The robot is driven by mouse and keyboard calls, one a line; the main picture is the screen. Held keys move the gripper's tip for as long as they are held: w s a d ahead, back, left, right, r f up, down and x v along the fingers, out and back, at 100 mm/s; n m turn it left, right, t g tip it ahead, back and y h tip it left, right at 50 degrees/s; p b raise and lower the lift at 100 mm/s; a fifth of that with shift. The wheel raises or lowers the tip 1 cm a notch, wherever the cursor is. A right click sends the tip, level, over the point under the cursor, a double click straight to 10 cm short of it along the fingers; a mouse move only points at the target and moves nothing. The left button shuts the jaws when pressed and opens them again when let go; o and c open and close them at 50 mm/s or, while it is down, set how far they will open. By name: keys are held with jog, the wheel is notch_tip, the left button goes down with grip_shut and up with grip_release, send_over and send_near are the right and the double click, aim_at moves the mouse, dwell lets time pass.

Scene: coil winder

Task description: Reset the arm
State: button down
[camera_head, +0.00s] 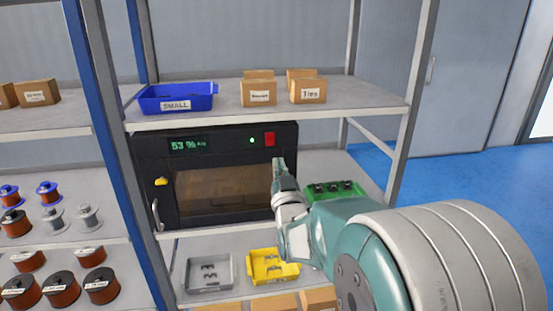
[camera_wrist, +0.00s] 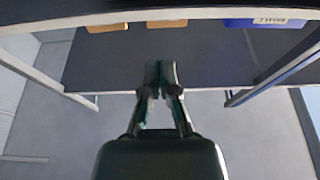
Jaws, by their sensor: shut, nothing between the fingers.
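My arm reaches in from the lower right of the head view toward the shelf rack. My gripper (camera_head: 279,165) is in front of the right side of a black cabinet (camera_head: 215,211) with a lit display. In the wrist view my gripper (camera_wrist: 160,70) shows with its two fingers together and nothing between them. My arm hides part of the lower shelf and the cabinet's lower right corner.
A blue bin (camera_head: 177,98) and small cardboard boxes (camera_head: 258,92) stand on the upper shelf. A green tray (camera_head: 338,189) is right of the cabinet; grey (camera_head: 208,285) and yellow (camera_head: 272,279) trays sit below. Blue floor (camera_head: 470,178) is open at right.

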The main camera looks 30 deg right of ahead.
jog(key=shift+s+a, duration=0.1)
jog(key=shift+s, duration=0.2)
jog(key=s+a+f+n+g+y, duration=0.2)
jog(key=s+a+f+g+y, duration=0.2)
jog(key=s+a+g, duration=0.35)
jog(key=s+a+f+g, duration=0.2)
jog(key=s, duration=0.4)
jog(key=s+a+f+g+y, duration=0.1)
jog(key=s+a+g, duration=0.1)
jog(key=s, duration=0.4)
jog(key=s+a+f+n+g+y, duration=0.1)
jog(key=s+a+f+g, duration=0.1)
jog(key=s+g, duration=0.2)
jog(key=shift+s+f, duration=0.35)
jog(key=shift+s, duration=0.8)
